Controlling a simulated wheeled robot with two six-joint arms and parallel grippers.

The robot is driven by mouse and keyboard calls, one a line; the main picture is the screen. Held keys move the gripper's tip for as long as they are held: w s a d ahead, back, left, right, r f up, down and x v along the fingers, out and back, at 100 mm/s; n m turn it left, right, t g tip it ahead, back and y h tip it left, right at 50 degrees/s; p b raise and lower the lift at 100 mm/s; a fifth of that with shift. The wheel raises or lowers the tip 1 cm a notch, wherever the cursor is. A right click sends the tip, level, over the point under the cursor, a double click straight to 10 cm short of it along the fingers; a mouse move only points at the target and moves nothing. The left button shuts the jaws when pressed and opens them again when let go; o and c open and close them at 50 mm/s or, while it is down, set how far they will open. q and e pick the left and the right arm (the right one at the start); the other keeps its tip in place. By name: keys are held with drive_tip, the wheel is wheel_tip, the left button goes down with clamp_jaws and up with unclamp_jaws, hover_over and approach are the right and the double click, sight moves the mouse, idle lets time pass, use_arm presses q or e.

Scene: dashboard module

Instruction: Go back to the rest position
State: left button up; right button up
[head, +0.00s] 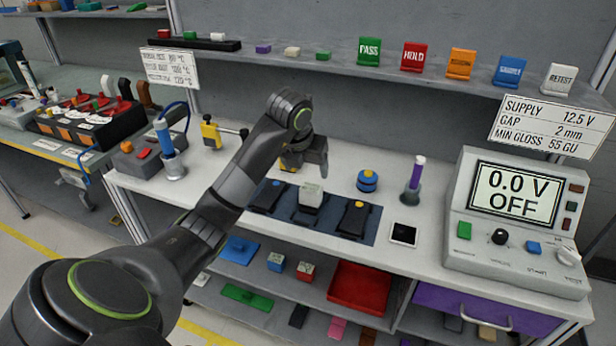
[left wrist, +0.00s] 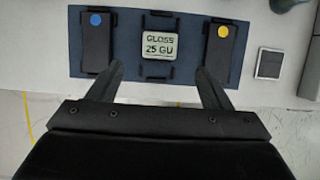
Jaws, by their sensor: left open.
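My left gripper (head: 311,160) reaches in from the left and hangs above the white bench, over the back part of the dark blue mat (head: 338,228). In the left wrist view its two fingers (left wrist: 163,90) are spread apart with nothing between them. Ahead of the fingers a pale block reading "GLOSS 25 GU" (left wrist: 161,46) sits in a black holder at the middle of the mat. A black module with a blue dot (left wrist: 97,40) is on one side, and one with a yellow dot (left wrist: 220,44) is on the other. My right gripper is not seen.
A power supply reading 0.0 V OFF (head: 517,193) stands at the right. A purple-topped tool (head: 417,173), a blue-and-yellow knob (head: 367,180) and a small framed square (head: 403,234) are on the bench. The shelf behind carries coloured tags. A red tray (head: 358,288) sits below.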

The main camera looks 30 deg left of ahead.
use_arm(q)
drive_tip(key=shift+s+r, duration=0.2)
drive_tip(key=shift+r, duration=0.35)
